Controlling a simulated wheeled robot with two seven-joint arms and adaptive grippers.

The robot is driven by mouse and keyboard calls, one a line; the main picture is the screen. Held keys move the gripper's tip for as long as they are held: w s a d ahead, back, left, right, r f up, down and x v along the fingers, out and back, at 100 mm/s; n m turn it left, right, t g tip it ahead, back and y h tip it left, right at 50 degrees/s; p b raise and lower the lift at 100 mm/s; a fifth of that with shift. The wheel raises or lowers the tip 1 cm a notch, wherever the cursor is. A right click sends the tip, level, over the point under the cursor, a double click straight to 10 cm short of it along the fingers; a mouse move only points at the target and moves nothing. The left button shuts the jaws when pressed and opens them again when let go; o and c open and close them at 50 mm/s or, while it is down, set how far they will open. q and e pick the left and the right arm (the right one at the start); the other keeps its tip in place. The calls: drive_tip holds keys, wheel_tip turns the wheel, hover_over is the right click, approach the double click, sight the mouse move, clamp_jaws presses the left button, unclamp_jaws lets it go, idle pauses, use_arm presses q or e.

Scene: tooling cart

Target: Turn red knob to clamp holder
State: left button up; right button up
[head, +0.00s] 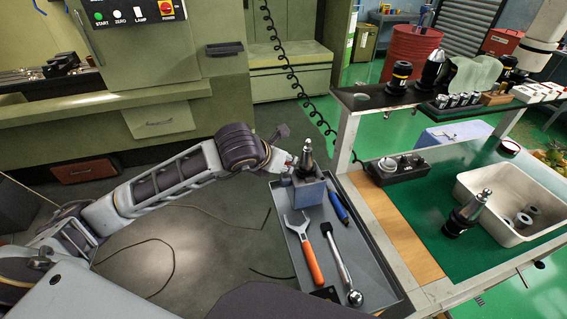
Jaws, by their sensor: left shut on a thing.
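A metal tool holder (307,160) stands upright in a blue-grey clamping block (309,191) at the far end of the grey tray. My left gripper (287,168) comes in from the left at the block's upper left side. It is shut on the red knob, of which only a small bit of red shows. The fingers and wrist hide most of the knob, so its turned position cannot be told. My right gripper is not in view.
The grey tray (377,276) holds an orange-handled wrench (308,250), a ratchet (341,259) and a blue-handled tool (338,207). On the green bench at right, another holder (464,215) stands beside a white bin (555,222). A shelf post (346,143) rises just right of the block.

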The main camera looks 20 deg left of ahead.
use_arm(q)
drive_tip(key=o, duration=0.9)
drive_tip(key=shift+c, duration=0.2)
drive_tip(key=shift+o, duration=0.8)
drive_tip(key=shift+r, duration=0.1)
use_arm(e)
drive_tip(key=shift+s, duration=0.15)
use_arm(q)
drive_tip(key=shift+r, duration=0.5)
wheel_tip(320, 180, up, 9)
drive_tip(key=shift+f, duration=0.15)
